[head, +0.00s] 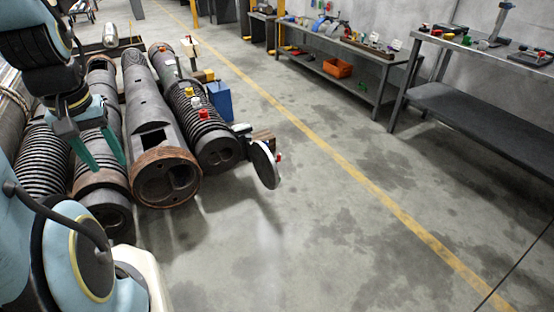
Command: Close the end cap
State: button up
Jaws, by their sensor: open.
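The end cap (264,166) is a dark round disc at the near right end of the barrels.
A wide middle barrel (150,118) with a rusty rim lies between my gripper and the right barrel. A blue box (220,100) stands behind the cap. Workbenches (345,60) with tools line the wall. The floor right of the cap is clear.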

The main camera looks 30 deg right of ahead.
aim_at(265, 165)
jog(key=l+u, duration=0.1)
jog(key=l, duration=1.1)
jog(key=k+l+u, duration=0.15)
jog(key=l, duration=0.45)
jog(key=l+u, duration=0.1)
jog(key=l, duration=0.5)
jog(key=k+l+u, duration=0.1)
jog(key=l, duration=0.5)
jog(key=k+l+u, duration=0.1)
jog(key=l, duration=0.35)
jog(key=k+l, duration=0.2)
jog(key=l, duration=0.25)
jog(key=k+l+u, duration=0.15)
jog(key=l, duration=0.3)
jog(key=k+l+u, duration=0.1)
jog(key=l, duration=0.35)
jog(key=k+l, duration=0.25)
jog(key=l, duration=0.15)
jog(key=k+l+u, duration=0.15)
jog(key=l, duration=0.3)
jog(key=k+l+u, duration=0.1)
jog(key=l, duration=0.3)
jog(key=k+l+u, duration=0.1)
jog(key=k+l, duration=0.25)
jog(key=i+l+u, duration=0.2)
jog(key=i+u, duration=0.3)
jog(key=i+l+u, duration=0.2)
jog(key=l+u, duration=0.25)
jog(key=j, duration=0.1)
